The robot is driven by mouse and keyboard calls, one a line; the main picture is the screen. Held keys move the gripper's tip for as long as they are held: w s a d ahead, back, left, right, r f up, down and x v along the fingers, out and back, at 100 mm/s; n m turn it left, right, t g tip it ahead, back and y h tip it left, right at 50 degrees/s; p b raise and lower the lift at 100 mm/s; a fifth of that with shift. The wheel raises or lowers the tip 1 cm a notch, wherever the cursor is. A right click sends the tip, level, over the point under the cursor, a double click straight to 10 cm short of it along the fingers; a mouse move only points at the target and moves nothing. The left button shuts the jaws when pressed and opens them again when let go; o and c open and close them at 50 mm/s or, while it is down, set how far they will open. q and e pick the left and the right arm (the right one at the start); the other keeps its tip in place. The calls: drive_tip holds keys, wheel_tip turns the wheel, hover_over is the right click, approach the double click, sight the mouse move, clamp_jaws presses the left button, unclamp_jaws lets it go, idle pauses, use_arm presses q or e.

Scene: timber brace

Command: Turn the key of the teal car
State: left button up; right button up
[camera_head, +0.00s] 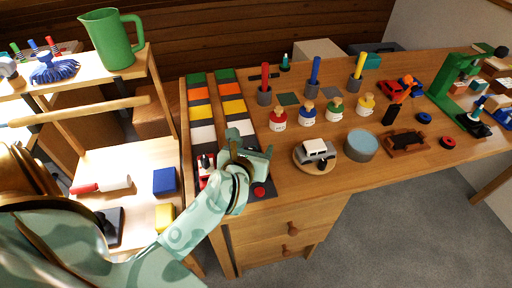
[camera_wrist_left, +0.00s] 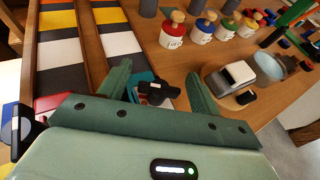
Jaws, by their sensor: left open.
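The teal car (camera_wrist_left: 138,76) shows in part between my left gripper's fingers in the left wrist view. Its black key (camera_wrist_left: 156,93) stands out between the fingers, nearer the palm. My left gripper (camera_wrist_left: 158,74) is open, one finger on each side of the car and key, and I cannot tell whether either finger touches them. In the head view my left gripper (camera_head: 247,150) is over the near left part of the bench, and it mostly hides the teal car. My right gripper is not in view.
A white car (camera_head: 317,148) stands on a round wooden disc right of my left gripper, near a grey-blue round tin (camera_head: 361,145). A red and white car (camera_head: 204,168) is close on the left. Several labelled bottles (camera_head: 308,115) stand behind. A shelf cart (camera_head: 90,160) is left.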

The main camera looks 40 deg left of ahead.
use_arm(q)
drive_tip(key=shift+w+a+f, duration=0.2)
drive_tip(key=shift+w+a, duration=0.05)
drive_tip(key=shift+w, duration=0.3)
drive_tip(key=c, duration=1)
drive_tip(key=shift+m+h, duration=0.3)
drive_tip(key=shift+m, duration=0.1)
